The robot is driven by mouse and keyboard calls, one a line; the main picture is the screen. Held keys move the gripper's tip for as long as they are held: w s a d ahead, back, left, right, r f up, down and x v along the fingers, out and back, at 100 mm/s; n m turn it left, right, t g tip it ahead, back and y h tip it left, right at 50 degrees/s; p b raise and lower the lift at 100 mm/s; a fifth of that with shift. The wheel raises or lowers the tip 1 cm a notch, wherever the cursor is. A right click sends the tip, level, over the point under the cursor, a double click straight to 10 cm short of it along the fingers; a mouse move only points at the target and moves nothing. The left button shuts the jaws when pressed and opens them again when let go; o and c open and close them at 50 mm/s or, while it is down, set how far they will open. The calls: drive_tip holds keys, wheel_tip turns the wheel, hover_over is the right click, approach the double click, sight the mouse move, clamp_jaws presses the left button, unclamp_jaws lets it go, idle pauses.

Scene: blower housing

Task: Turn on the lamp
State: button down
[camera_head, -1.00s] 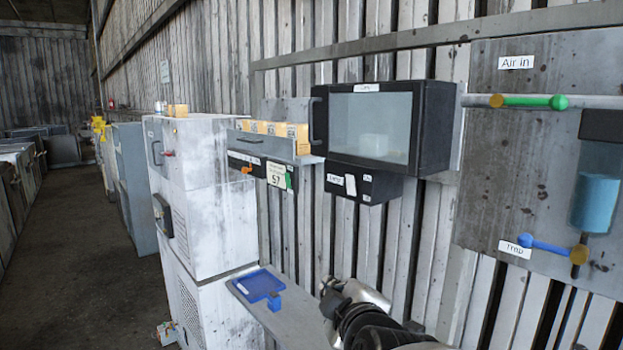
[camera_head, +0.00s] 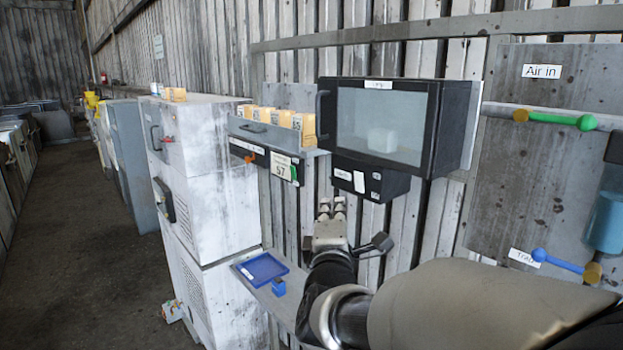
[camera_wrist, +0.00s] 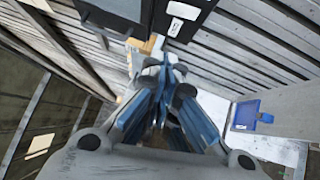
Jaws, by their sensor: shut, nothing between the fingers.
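A black cabinet (camera_head: 447,130) with a glass front hangs on the wall, with a pale block (camera_head: 382,140) behind the glass. Under it is a smaller black box (camera_head: 377,186) with a small label and a white switch-like plate (camera_head: 359,181). The lettering is too small to read surely, and I cannot tell the switch's position. The plate also appears at the top of the wrist view (camera_wrist: 183,11). My gripper (camera_head: 331,207) is shut and empty, below and slightly left of the plate and apart from it in the picture. I see no lit lamp.
A grey shelf (camera_head: 262,133) with yellow boxes is left of the cabinet. A ledge (camera_head: 288,302) below holds a blue tray (camera_head: 262,269) and a blue block (camera_head: 278,287). White cabinets (camera_head: 200,190) stand left. A panel (camera_head: 530,170) with green and blue levers is right.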

sight(359, 182)
drive_tip(key=w+d, duration=0.1)
drive_tip(key=w, duration=0.3)
drive_tip(key=w+d+r+p, duration=0.1)
drive_tip(key=w+d, duration=0.1)
drive_tip(key=w, duration=0.2)
drive_tip(key=w+d+p, duration=0.1)
drive_tip(key=w, duration=0.3)
drive_tip(key=shift+d+r, duration=0.35)
drive_tip(key=shift+r, duration=0.05)
drive_tip(key=shift+w+d+r+m+g+p, duration=0.35)
drive_tip(key=shift+m+g+p, duration=0.2)
drive_tip(key=shift+p, duration=0.6)
drive_tip(key=shift+s, duration=0.1)
